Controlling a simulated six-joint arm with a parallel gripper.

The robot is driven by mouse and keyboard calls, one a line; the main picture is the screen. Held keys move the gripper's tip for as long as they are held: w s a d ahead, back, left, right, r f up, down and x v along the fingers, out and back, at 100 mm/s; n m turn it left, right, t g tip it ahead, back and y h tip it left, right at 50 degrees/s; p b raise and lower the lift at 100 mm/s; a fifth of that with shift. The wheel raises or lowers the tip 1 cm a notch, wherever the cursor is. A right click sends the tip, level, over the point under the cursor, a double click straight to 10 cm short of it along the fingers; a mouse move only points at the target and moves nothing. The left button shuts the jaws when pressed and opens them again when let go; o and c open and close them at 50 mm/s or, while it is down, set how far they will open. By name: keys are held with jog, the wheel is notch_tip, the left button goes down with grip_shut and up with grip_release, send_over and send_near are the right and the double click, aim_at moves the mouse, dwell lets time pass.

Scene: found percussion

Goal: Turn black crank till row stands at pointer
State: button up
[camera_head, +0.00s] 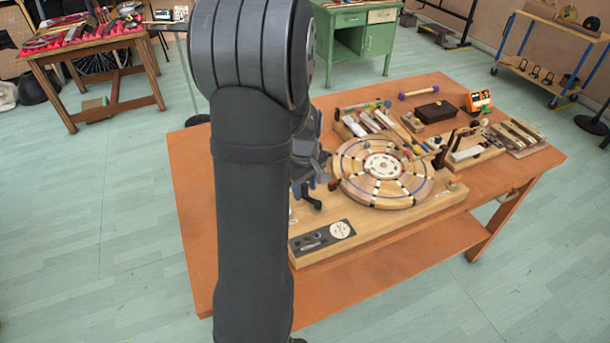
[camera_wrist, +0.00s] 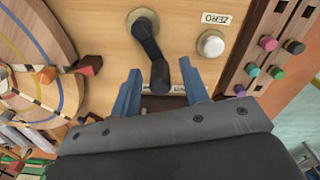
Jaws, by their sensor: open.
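In the head view a black crank-like part (camera_head: 311,200) shows just right of my arm. My gripper (camera_wrist: 159,68) is open, with one blue-grey finger on each side of the crank's handle end; I cannot tell whether they touch it. The round wooden wheel (camera_head: 409,190) lies flat on the base, with coloured segments and small pegs. A red wedge, perhaps the pointer (camera_wrist: 90,65), stands at the wheel's edge.
A white button (camera_wrist: 211,44) beside a ZERO label (camera_wrist: 216,18) is close to the crank. A dark strip with coloured pegs (camera_wrist: 268,43) lies to the right. Behind the wheel stand percussion blocks, a dark box (camera_head: 436,112) and an orange device (camera_head: 478,101).

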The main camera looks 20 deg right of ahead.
aim_at(305, 185)
notch_tip(305, 185, up, 17)
dwell(0.4)
dwell(0.7)
notch_tip(305, 185, down, 17)
jog(key=shift+f, duration=0.15)
dwell(0.5)
